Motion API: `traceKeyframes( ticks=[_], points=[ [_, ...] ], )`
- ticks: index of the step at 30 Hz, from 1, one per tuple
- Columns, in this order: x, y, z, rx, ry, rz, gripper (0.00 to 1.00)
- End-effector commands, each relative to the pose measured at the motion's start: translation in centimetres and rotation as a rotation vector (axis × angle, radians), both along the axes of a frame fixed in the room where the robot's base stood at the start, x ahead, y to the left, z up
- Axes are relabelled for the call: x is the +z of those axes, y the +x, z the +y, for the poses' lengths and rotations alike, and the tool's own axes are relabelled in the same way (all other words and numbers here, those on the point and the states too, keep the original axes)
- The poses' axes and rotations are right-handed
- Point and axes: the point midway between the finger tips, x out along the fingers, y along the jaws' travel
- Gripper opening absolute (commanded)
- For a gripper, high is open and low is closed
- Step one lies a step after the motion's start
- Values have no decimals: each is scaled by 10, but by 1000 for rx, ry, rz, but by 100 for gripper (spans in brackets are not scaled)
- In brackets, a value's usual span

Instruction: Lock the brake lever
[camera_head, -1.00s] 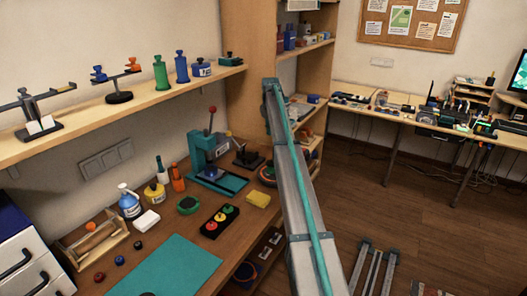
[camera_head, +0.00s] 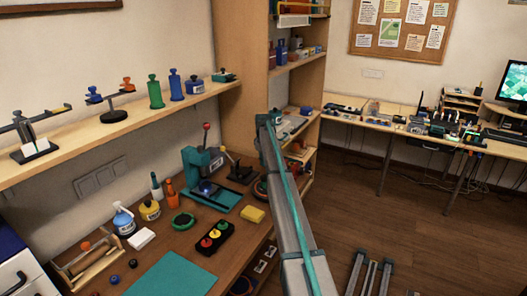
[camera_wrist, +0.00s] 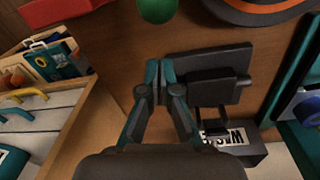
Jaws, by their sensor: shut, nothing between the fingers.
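A black device with a thin tilted lever (camera_head: 229,157) stands beside the teal press on the bench in the head view. It may be the brake lever; nothing marks it. In the wrist view my gripper (camera_wrist: 160,76) is shut and empty, its fingertips close together. Just right of the fingertips is a dark block on a plate (camera_wrist: 210,58), with a short peg on its right side. I cannot tell whether they touch, nor whether this block is the brake's base. My arm shows in the head view, but my gripper cannot be made out there.
The teal press (camera_head: 202,163) has a red-knobbed handle. A button box (camera_head: 214,238) and yellow sponge (camera_head: 252,214) lie in front. In the wrist view a green ball (camera_wrist: 158,9) is above the fingertips, and a labelled dark box (camera_wrist: 236,148) is at lower right.

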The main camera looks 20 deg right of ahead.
Motion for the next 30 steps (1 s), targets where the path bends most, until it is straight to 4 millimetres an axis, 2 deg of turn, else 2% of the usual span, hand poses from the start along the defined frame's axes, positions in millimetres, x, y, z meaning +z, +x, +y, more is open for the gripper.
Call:
traceKeyframes(
  ticks=[1,4,10,25,30],
  points=[
    [-7,0,0,0,0,1,0],
    [2,-17,-7,-1,0,-1,0],
    [5,-31,-16,-1,0,-1,0],
    [5,-34,-17,1,1,-3,0],
    [5,-32,-1,17,16,-21,0]
  ],
)
